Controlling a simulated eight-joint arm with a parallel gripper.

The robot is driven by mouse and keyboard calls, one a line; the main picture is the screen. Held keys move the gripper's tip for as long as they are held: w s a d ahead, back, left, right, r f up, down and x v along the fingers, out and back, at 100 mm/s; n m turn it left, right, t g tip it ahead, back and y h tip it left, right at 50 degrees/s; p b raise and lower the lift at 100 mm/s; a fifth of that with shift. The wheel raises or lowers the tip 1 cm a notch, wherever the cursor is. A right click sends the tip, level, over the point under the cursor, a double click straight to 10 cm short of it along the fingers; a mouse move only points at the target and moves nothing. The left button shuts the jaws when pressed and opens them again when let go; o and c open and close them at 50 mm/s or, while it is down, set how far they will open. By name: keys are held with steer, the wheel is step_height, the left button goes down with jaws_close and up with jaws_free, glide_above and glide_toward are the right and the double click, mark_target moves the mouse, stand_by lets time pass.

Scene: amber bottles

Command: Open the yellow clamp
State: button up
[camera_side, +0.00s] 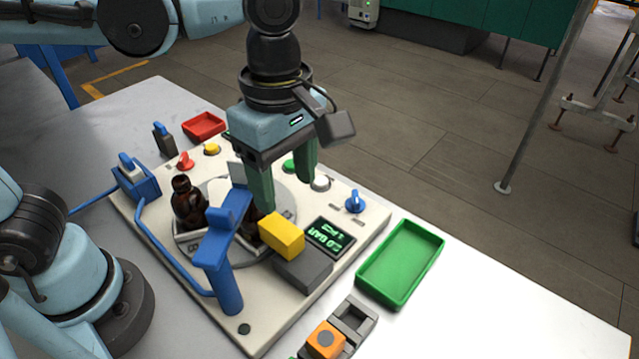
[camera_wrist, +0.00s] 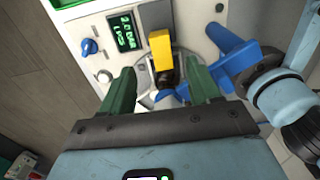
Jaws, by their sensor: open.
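The yellow clamp (camera_side: 281,237) is a yellow block on a dark grey base (camera_side: 303,269) at the front of the round turntable. In the wrist view the yellow clamp (camera_wrist: 160,52) lies just beyond and between my fingertips, with a dark bottle partly hidden under its end. My gripper (camera_side: 285,190) is open, its two green fingers pointing down over the turntable behind the clamp. In the wrist view my gripper (camera_wrist: 160,80) has its fingers well apart with nothing held. An amber bottle (camera_side: 186,203) stands upright at the turntable's left. I cannot tell whether the fingers touch anything.
A blue post with an arm (camera_side: 223,264) rises close left of the clamp. A lit display (camera_side: 329,237) and blue knob (camera_side: 354,201) are to its right. A green tray (camera_side: 401,263), a red tray (camera_side: 204,125) and an orange block (camera_side: 325,340) lie around the panel.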

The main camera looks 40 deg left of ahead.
mark_target(290, 234)
steer(key=shift+f, duration=5.6)
steer(key=shift+c, duration=0.3)
